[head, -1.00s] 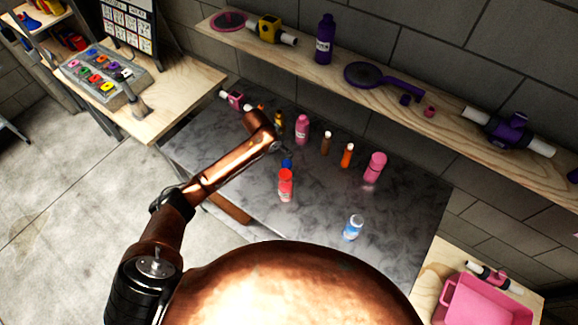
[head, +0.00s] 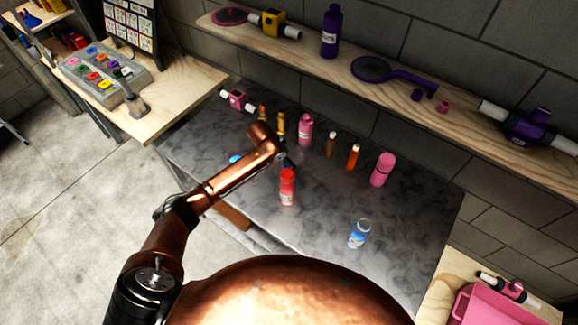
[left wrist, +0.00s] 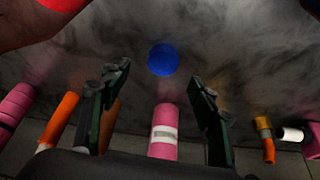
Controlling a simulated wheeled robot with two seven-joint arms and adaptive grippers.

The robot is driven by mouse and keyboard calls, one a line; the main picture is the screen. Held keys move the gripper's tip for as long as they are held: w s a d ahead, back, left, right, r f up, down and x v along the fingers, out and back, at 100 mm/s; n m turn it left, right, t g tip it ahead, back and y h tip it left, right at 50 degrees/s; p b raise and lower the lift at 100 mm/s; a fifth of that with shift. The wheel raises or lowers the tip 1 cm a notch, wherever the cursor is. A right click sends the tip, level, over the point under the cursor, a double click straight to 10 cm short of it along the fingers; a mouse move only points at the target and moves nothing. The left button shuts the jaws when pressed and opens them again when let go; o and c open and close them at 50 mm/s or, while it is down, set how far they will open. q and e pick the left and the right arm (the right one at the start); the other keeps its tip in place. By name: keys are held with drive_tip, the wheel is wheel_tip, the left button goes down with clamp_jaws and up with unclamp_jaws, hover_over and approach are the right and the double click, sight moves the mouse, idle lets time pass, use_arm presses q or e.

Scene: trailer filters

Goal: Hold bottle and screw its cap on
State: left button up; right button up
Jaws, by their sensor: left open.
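A round blue cap (left wrist: 162,60) lies on the dark table in the left wrist view, beyond and between my open left fingers, not touched by them. In the head view my left gripper (head: 289,162) is low over the table, behind a red bottle (head: 287,187); I cannot make out that cap there. A small light blue thing (head: 235,158) peeks out past my left arm. A blue and white bottle (head: 359,234) stands upright at the table's front right. My right gripper is not in view.
A pink bottle (head: 305,130), a brown one (head: 330,144), an orange one (head: 353,157) and another pink bottle (head: 382,170) stand along the back of the dark table (head: 420,215). A wooden shelf (head: 455,110) runs along the wall.

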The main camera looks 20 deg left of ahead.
use_arm(q)
drive_tip(key=shift+a+x, duration=0.1)
drive_tip(key=shift+x, duration=1.45)
drive_tip(key=shift+a+x, duration=0.15)
drive_tip(key=shift+x, duration=1.45)
drive_tip(key=shift+w, duration=0.1)
drive_tip(key=c, duration=0.8)
